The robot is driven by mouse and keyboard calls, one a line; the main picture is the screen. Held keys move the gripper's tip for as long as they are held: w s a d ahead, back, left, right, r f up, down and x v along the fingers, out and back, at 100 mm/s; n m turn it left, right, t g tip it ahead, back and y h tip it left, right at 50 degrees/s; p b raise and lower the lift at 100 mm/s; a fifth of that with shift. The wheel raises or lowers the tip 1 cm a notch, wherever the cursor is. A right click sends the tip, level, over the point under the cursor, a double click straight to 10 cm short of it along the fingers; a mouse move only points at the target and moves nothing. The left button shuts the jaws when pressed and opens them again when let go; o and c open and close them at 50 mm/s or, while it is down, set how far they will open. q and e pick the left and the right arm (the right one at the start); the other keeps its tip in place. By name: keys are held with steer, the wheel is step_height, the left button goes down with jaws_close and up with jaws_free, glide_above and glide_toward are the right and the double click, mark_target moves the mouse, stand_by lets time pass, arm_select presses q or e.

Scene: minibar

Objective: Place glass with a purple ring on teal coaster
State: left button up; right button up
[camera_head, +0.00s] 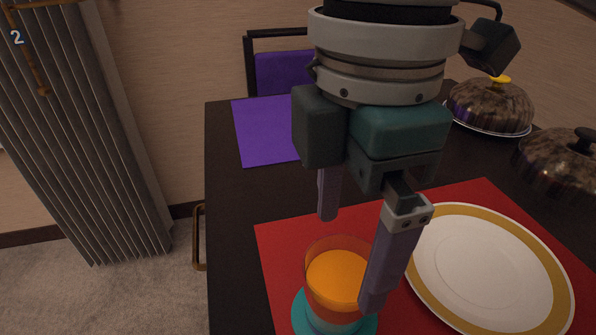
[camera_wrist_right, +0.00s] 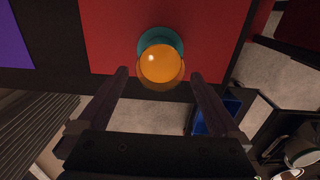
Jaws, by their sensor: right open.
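A clear glass with orange liquid (camera_head: 336,276) stands upright on the teal coaster (camera_head: 300,314), on the red mat. No purple ring can be made out on it. The glass (camera_wrist_right: 160,62) and the coaster (camera_wrist_right: 148,36) also show in the right wrist view. My right gripper (camera_head: 350,260) is open by the glass, one finger in front of its right side and the other behind its rim. In the right wrist view the glass appears just beyond and between the fingertips, with no clear contact. My left gripper is not in view.
The red mat (camera_head: 270,240) also bears a white plate with a gold rim (camera_head: 490,265), right of my gripper. Two domed covers (camera_head: 490,104) (camera_head: 562,165) stand at the back right. A purple mat (camera_head: 262,130) lies at the far left of the dark table (camera_head: 230,200).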

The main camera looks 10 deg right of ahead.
steer(key=shift+r, duration=1.45)
